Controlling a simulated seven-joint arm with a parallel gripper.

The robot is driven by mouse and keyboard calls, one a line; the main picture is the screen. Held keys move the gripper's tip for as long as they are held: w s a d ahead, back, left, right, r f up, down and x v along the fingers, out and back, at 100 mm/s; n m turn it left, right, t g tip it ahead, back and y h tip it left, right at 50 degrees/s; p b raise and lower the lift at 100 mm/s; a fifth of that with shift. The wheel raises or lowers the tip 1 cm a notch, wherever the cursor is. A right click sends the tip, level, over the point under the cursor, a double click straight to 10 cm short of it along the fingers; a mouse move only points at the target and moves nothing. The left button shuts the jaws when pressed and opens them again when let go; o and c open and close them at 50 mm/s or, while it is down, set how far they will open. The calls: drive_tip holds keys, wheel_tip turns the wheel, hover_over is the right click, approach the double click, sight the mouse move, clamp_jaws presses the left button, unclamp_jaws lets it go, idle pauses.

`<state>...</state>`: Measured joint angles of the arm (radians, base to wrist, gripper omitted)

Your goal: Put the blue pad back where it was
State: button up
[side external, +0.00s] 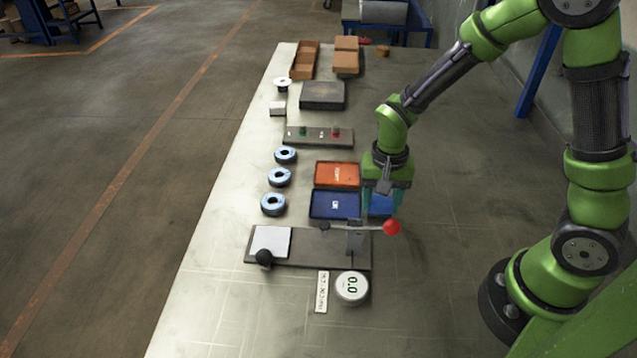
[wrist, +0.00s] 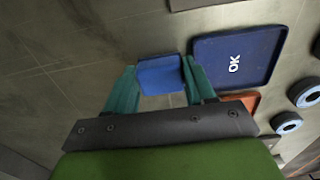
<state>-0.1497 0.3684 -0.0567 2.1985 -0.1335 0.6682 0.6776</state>
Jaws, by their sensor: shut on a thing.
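The blue pad (side external: 380,204) is between the fingers of my gripper (side external: 382,200), just right of the dark blue OK tray (side external: 318,211) in the side view. In the wrist view my gripper (wrist: 158,76) has its two teal fingers on opposite sides of the pad (wrist: 161,78), shut on it. The OK tray (wrist: 205,60) lies close to the right of the pad there and looks empty of discs. I cannot tell whether the pad touches the table.
An orange tray (side external: 336,168) lies behind the OK tray. Several flap discs (side external: 279,177) stand in a column to the left. In front are a plate fixture with a red ball handle (side external: 391,227) and a round scale (side external: 351,287) reading 0.0.

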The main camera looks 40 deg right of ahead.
drive_tip(key=shift+f, duration=0.25)
drive_tip(key=shift+f, duration=0.15)
drive_tip(key=o, duration=1)
wheel_tip(320, 180, up, 12)
wheel_tip(320, 180, up, 7)
drive_tip(key=n+t+y, duration=0.1)
drive_tip(key=n+t, duration=0.1)
drive_tip(key=t, duration=0.1)
hover_over(381, 202)
drive_tip(key=s, duration=0.4)
drive_tip(key=s+r+n+t, duration=0.1)
drive_tip(key=s+r+t, duration=0.1)
drive_tip(key=s+r+n+t+y, duration=0.1)
drive_tip(key=s+r+n+t, duration=0.1)
drive_tip(key=s, duration=0.1)
drive_tip(key=shift+s+r, duration=0.15)
